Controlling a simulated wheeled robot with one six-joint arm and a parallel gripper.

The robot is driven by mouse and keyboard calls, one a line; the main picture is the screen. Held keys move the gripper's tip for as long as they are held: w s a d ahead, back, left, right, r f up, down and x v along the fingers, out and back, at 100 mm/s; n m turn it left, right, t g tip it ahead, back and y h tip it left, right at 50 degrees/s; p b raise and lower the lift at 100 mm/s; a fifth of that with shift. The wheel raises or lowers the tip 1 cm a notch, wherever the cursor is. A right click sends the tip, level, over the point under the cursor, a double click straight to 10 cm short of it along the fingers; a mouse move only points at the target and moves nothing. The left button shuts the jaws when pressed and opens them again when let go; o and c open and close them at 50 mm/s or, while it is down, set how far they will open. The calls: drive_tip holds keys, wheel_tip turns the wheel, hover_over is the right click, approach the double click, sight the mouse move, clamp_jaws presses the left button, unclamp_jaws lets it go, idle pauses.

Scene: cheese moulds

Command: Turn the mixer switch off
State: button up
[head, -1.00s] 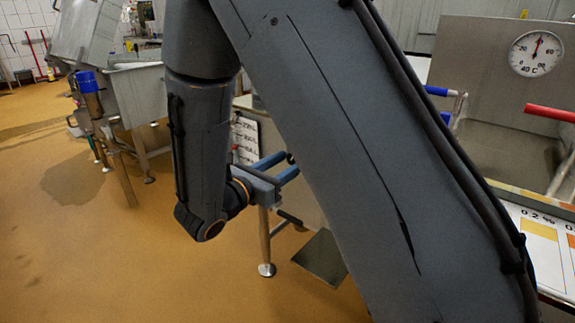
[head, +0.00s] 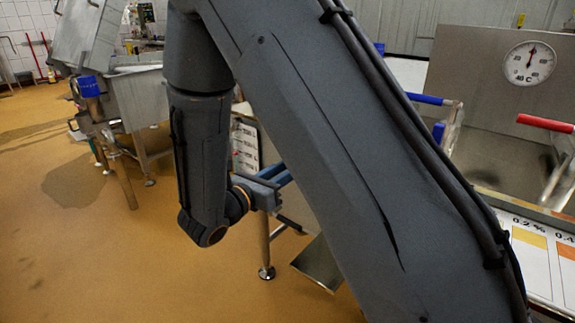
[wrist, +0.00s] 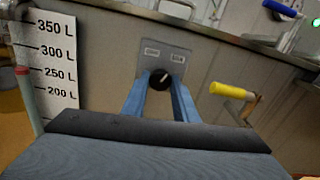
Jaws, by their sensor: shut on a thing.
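The mixer switch (wrist: 159,80) is a round black knob with a small pale mark, on a grey plate (wrist: 165,58) with two small labels too small to read. The plate is on the side of a metal vat (wrist: 215,65). In the wrist view my gripper (wrist: 160,84) has its two blue fingers reaching forward to the knob, one on each side, shut on it. In the head view my gripper (head: 275,178) is at the vat's side, partly behind my arm, and the knob is hidden there.
A yellow-handled valve (wrist: 231,90) sticks out right of the switch. A volume scale (wrist: 52,60) stands at the left. In the head view a dial thermometer (head: 530,63) and a red handle (head: 545,122) are at the right. Open floor (head: 90,250) lies left.

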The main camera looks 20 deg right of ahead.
drive_tip(key=n+p, duration=1)
drive_tip(key=p, duration=0.3)
drive_tip(key=shift+s+r+n, duration=0.1)
drive_tip(key=shift+n, duration=0.3)
drive_tip(key=shift+p, duration=0.3)
drive_tip(key=o, duration=1)
